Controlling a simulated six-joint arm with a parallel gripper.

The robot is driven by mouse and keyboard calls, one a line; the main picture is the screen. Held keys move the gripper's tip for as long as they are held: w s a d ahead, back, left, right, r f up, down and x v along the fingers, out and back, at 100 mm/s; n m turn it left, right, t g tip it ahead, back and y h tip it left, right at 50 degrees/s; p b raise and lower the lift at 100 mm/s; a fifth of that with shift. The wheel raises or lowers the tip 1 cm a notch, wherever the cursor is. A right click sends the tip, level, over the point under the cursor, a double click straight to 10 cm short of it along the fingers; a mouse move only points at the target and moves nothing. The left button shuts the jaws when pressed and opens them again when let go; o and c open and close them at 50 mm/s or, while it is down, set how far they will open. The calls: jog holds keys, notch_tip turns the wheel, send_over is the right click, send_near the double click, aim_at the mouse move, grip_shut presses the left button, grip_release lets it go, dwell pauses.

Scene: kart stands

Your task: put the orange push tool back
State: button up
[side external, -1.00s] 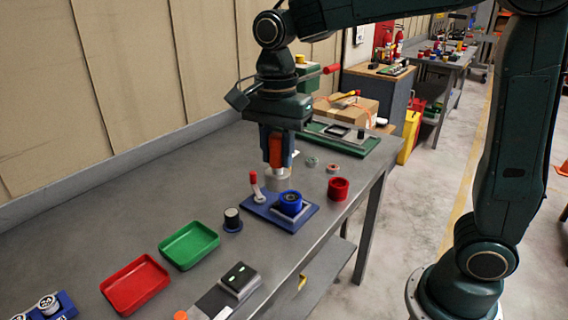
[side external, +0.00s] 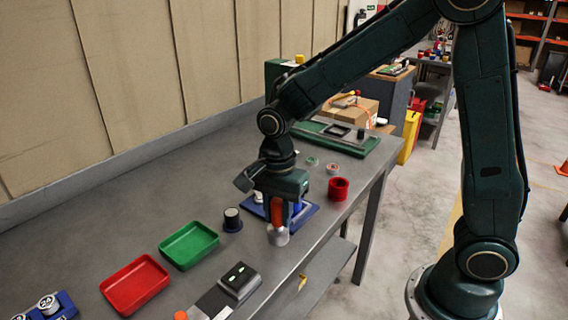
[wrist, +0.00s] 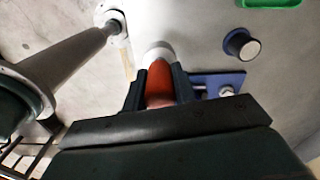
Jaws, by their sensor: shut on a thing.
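The orange push tool (side external: 277,212) has an orange handle and a pale silver cylindrical head (side external: 278,236). My gripper (side external: 285,208) is shut on its handle and holds it upright, head down, in front of the blue fixture. In the wrist view the tool's orange handle (wrist: 160,84) sits between both fingers of my gripper (wrist: 160,88). Whether the head touches the table cannot be told. The blue fixture plate (side external: 309,214) is mostly hidden behind my gripper; a corner of it (wrist: 236,79) shows in the wrist view.
A dark round knob piece (side external: 232,220), green tray (side external: 188,245) and red tray (side external: 134,284) stand to the left. A black-topped box (side external: 239,280) is near the front edge. A red cup (side external: 338,188) stands right of the fixture. Bare table lies behind the trays.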

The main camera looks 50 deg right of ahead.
aim_at(278, 227)
jog(key=shift+f, duration=2.15)
jog(key=shift+f, duration=0.15)
jog(key=o, duration=1)
notch_tip(278, 227, up, 12)
jog(key=shift+r, duration=0.2)
